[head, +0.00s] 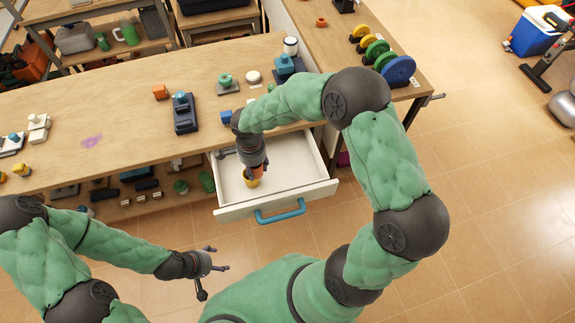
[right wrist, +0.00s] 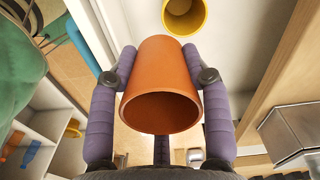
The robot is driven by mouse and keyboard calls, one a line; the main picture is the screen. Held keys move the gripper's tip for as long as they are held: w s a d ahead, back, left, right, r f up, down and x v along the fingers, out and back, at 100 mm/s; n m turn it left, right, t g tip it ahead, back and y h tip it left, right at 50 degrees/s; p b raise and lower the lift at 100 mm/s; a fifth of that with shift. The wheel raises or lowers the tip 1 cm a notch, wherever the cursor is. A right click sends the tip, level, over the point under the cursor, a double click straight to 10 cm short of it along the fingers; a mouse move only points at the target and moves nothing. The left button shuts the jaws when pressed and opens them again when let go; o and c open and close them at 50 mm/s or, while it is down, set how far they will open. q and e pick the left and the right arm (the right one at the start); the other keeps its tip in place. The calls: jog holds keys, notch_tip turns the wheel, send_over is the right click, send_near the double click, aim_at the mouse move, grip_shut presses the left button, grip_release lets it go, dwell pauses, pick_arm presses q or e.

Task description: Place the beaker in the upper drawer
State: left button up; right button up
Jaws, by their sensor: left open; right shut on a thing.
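The open white drawer (head: 294,191) with a blue handle (head: 280,211) juts out from the front of the wooden workbench. My right gripper (head: 251,173) reaches down over the drawer. In the right wrist view it (right wrist: 165,75) is shut on an orange beaker (right wrist: 162,65), with purple fingers along both sides and the open mouth towards the camera. The beaker is mostly hidden in the head view. A yellow cup (right wrist: 184,14) lies just beyond it; it also shows in the drawer in the head view (head: 252,182). My left gripper (head: 218,260) is open and empty over the floor.
The drawer's right half is bare. The bench top (head: 120,105) holds a dark blue device (head: 185,115), an orange block (head: 160,92) and other small items. Coloured discs (head: 398,70) stand on the right-hand bench. The shelf below carries several small objects.

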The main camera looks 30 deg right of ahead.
jog(key=d+f+b, duration=0.2)
jog(key=d+f, duration=0.2)
jog(key=d, duration=0.3)
jog(key=b, duration=0.2)
send_over(288, 174)
jog(key=f, duration=0.4)
jog(key=shift+a+f, duration=0.3)
jog(key=shift+d+f, duration=0.2)
jog(key=shift+f, duration=0.05)
jog(key=shift+d+f+b, duration=0.15)
jog(key=shift+f+b, duration=0.85)
jog(key=shift+f, duration=0.65)
jog(key=shift+f, duration=0.2)
jog(key=o, duration=1)
jog(key=shift+o, duration=0.2)
jog(key=shift+r, duration=0.15)
